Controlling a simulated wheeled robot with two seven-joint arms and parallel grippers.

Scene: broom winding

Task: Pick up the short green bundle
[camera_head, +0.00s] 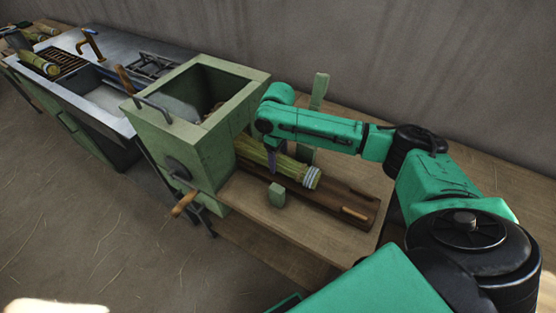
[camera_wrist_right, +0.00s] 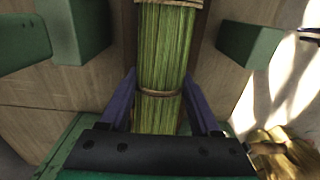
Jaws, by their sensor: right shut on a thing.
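A green bundle (camera_head: 288,167) of straight stalks, tied with pale bands, lies along the brown wooden trough by the green box, one banded end facing right. In the right wrist view the bundle (camera_wrist_right: 166,45) runs up through the middle, between the two purple fingers. My right gripper (camera_head: 272,163) comes down over it from above and is shut on it, a finger on each side (camera_wrist_right: 159,85). I cannot tell whether the bundle is clear of the trough. Its far end is hidden toward the box. My left gripper is not in view.
The open green box (camera_head: 186,148) with a crank handle stands left of the bundle. Green posts (camera_head: 277,195) flank the trough (camera_head: 335,196). Further left is a sink counter (camera_head: 105,97) with another green bundle (camera_head: 38,62). A wall runs behind.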

